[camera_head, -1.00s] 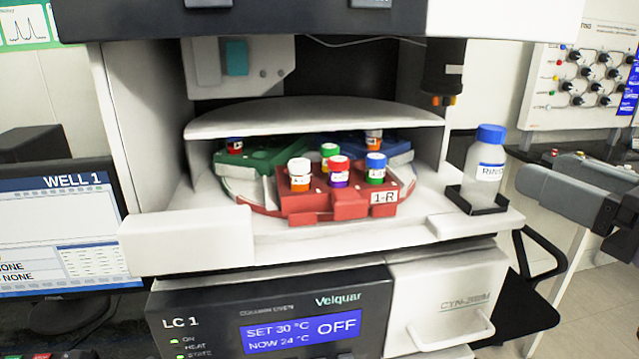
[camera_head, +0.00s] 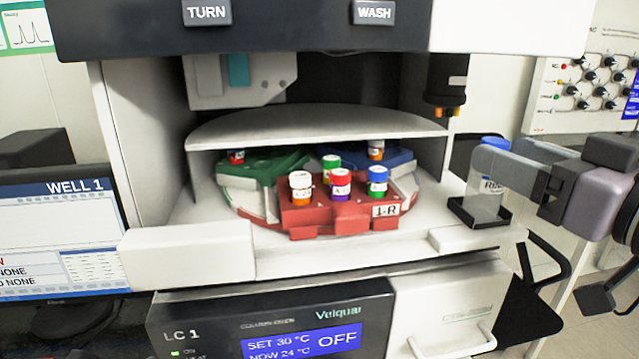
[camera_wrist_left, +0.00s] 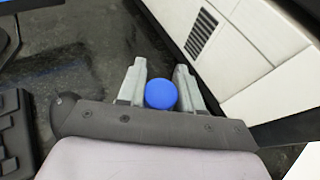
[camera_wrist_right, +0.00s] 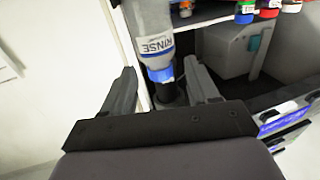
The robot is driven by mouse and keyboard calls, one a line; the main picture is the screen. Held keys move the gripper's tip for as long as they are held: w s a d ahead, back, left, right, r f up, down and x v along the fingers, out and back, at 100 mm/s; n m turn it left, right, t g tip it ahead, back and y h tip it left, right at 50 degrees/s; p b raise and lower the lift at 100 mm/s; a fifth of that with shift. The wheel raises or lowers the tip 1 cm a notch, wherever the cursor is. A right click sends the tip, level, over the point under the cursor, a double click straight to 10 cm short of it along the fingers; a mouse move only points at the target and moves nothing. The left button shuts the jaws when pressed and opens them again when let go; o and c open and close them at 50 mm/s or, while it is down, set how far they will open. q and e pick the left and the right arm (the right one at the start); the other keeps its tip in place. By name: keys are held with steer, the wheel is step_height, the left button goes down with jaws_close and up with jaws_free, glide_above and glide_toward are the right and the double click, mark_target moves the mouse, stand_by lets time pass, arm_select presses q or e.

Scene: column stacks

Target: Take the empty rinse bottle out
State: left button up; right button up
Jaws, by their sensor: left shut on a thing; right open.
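The rinse bottle (camera_head: 482,204), clear with a blue cap and a RINSE label, stands upright in a black square holder (camera_head: 479,222) on the right of the instrument's white ledge. My right gripper (camera_head: 492,168) is open at its upper part, with a finger crossing in front of it below the cap. In the right wrist view the bottle (camera_wrist_right: 152,22) shows upside down, its blue cap (camera_wrist_right: 160,76) between the spread fingers; I cannot tell if they touch. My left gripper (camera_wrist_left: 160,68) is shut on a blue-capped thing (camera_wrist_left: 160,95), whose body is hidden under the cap.
A carousel with a red rack (camera_head: 340,216) of capped vials, plus green (camera_head: 258,170) and blue racks, sits left of the bottle under a white cover (camera_head: 318,124). A dark cylinder (camera_head: 447,85) hangs above. A monitor (camera_head: 60,235) stands left.

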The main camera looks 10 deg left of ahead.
steer(key=shift+p+x, duration=0.75)
steer(key=shift+x, duration=1.95)
steer(key=c, duration=0.8)
